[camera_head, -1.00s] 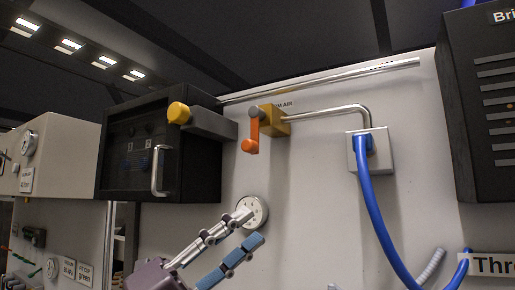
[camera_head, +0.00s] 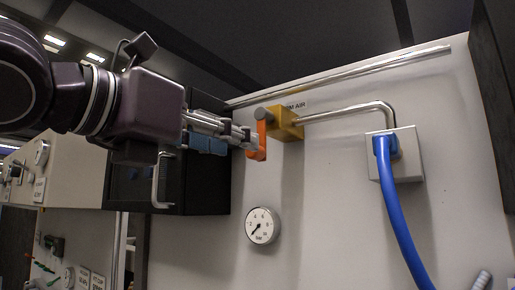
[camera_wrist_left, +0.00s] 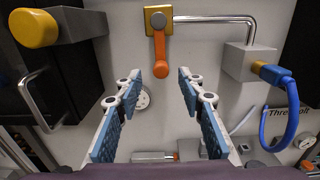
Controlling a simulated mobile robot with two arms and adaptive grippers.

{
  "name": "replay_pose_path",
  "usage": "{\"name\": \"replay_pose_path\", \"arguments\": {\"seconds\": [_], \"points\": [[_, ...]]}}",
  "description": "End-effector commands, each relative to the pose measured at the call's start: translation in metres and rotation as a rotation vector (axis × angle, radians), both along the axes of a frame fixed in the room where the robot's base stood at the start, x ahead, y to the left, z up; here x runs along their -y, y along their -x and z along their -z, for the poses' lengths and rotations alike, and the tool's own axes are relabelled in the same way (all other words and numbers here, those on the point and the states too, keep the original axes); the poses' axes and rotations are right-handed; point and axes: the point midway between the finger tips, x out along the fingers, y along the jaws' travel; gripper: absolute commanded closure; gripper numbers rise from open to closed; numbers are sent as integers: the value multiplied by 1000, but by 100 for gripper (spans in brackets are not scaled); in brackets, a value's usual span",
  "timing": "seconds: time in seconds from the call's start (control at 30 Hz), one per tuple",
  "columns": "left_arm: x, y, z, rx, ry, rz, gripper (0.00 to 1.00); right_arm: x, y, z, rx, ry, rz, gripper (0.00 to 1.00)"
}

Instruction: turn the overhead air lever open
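The overhead air lever (camera_head: 262,147) is orange and hangs down from a yellow valve body (camera_head: 288,122) on the wall pipe. My left gripper (camera_head: 243,138) is level with the lever, its fingertips close to the lever's left side in the head view. In the left wrist view the gripper (camera_wrist_left: 160,80) is open, with a wide gap between its blue-padded fingers. The lever (camera_wrist_left: 160,50) hangs ahead of that gap, roughly centred, with its round end (camera_wrist_left: 161,69) near fingertip height. I cannot tell whether a finger touches it. My right gripper is not in view.
A round pressure gauge (camera_head: 262,226) is below the lever. A metal pipe (camera_head: 345,112) runs right to a white box (camera_head: 408,152) with a blue hose (camera_head: 395,215). A dark cabinet (camera_head: 205,180) is behind my gripper. A yellow knob (camera_wrist_left: 35,28) sticks out at upper left.

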Motion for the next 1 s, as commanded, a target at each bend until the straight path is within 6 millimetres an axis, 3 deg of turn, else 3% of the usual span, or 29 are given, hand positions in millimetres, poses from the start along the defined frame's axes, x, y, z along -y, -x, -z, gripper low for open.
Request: {"name": "replay_pose_path", "arguments": {"seconds": [0.2,0.4,0.77,1.0], "points": [[23,-30,-3,-5,-3,4,64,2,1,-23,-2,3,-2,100],[37,-49,-2,-4,-2,5,64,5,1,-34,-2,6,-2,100],[40,-54,1,-2,0,6,64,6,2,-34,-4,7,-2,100],[40,-54,1,-2,0,6,91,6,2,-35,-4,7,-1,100]]}}
